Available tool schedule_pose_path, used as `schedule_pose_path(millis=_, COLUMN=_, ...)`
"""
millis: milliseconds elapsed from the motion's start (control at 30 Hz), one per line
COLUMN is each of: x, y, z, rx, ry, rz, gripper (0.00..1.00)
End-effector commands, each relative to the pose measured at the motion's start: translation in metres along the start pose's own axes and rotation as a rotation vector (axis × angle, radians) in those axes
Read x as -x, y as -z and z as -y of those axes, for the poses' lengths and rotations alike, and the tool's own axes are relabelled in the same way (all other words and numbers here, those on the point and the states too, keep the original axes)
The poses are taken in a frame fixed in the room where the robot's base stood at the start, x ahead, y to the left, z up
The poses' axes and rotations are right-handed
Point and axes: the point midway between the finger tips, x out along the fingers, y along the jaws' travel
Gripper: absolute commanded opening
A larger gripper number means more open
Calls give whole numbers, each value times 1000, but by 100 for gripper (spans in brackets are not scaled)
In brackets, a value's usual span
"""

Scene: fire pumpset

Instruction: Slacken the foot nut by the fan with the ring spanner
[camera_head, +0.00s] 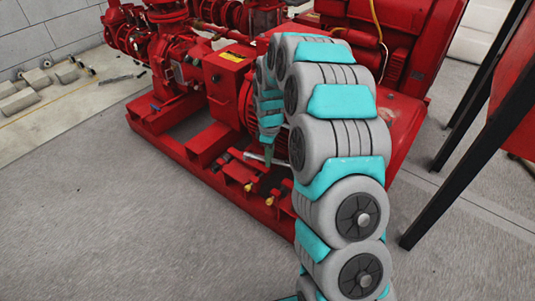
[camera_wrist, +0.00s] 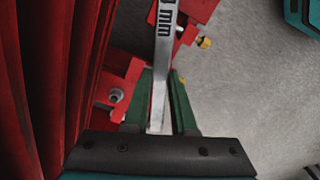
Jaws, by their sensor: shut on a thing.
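My gripper (camera_wrist: 160,82) has its two green fingers shut on the silver ring spanner (camera_wrist: 164,38), which has "mm" marked on its shank. The shank runs up past the top edge of the wrist view, so its far end is hidden there. In the head view my gripper (camera_head: 268,163) is low beside the red motor, and a short bright length of the spanner (camera_head: 254,157) shows to its left. A silver nut (camera_wrist: 116,95) sits on a red foot left of the fingers, apart from the shank. I cannot tell whether the spanner touches any nut.
The ribbed red motor body (camera_wrist: 55,70) stands close on the left in the wrist view. The red base frame (camera_head: 190,158) carries yellow-tipped fittings (camera_head: 250,185). A red-topped table with dark legs (camera_head: 455,165) stands at right. Grey floor (camera_head: 100,220) is clear at front left.

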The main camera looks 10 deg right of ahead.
Motion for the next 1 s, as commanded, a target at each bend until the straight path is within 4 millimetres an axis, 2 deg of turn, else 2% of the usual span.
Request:
schedule_pose_path(millis=500, x=-1, y=-2, z=1, rx=-3, ry=1, rz=1, gripper=0)
schedule_pose_path(millis=1000, x=-38, y=-2, z=1, rx=-3, ry=2, rz=1, gripper=0)
